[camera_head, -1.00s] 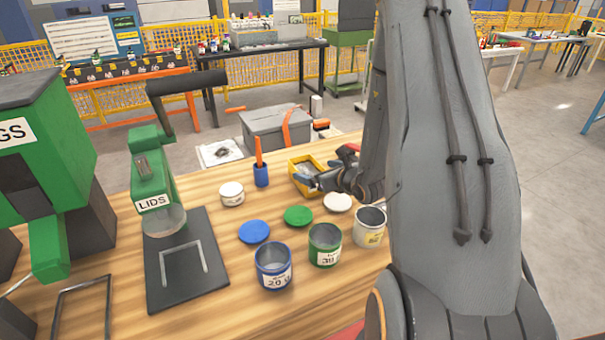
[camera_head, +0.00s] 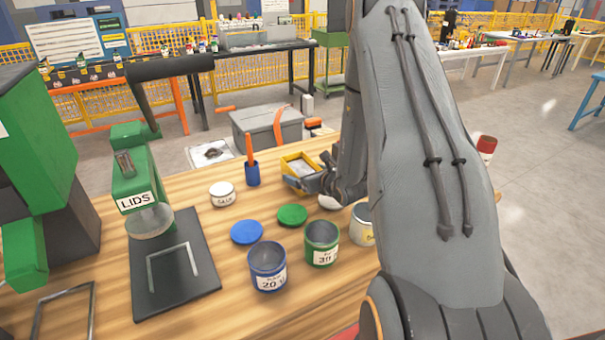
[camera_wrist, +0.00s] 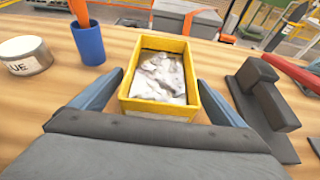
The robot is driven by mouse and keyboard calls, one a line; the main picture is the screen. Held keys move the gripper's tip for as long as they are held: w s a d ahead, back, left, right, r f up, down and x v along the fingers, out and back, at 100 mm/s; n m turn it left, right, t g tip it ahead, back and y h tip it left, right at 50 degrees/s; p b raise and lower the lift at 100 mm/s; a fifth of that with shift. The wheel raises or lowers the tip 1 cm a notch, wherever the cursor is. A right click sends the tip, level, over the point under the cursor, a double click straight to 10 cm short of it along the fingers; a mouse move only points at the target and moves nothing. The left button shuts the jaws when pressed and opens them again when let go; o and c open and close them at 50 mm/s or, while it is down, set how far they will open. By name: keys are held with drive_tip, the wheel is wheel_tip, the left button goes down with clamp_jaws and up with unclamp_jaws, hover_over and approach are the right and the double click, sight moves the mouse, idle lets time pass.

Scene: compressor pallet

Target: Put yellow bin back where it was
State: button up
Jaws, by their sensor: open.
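The yellow bin (camera_head: 290,161) stands on the wooden table, open at the top, with crumpled whitish material inside. In the wrist view the bin (camera_wrist: 155,112) sits upright between the fingers of my gripper (camera_wrist: 160,88). The fingers are open, one along each side, with a narrow gap visible on the left; contact on the right is hard to tell. In the head view my gripper (camera_head: 304,176) reaches the bin from the right, and the arm hides part of that area.
A blue cup (camera_head: 252,174) with an orange-handled tool stands just left of the bin. A black bracket (camera_wrist: 262,92) with a red handle lies close on its right. A blue can (camera_head: 267,268), a green can (camera_head: 321,244) and lids stand in front. A grey toolbox (camera_head: 266,125) lies behind.

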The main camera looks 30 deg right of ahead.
sight(301, 171)
drive_tip(key=shift+p+x, duration=0.4)
drive_tip(key=shift+x, duration=1.2)
drive_tip(key=shift+r, duration=0.1)
drive_tip(key=c, duration=1.4)
drive_tip(key=shift+r, duration=0.1)
drive_tip(key=c, duration=0.4)
drive_tip(key=shift+c, duration=0.2)
drive_tip(key=shift+r, duration=0.15)
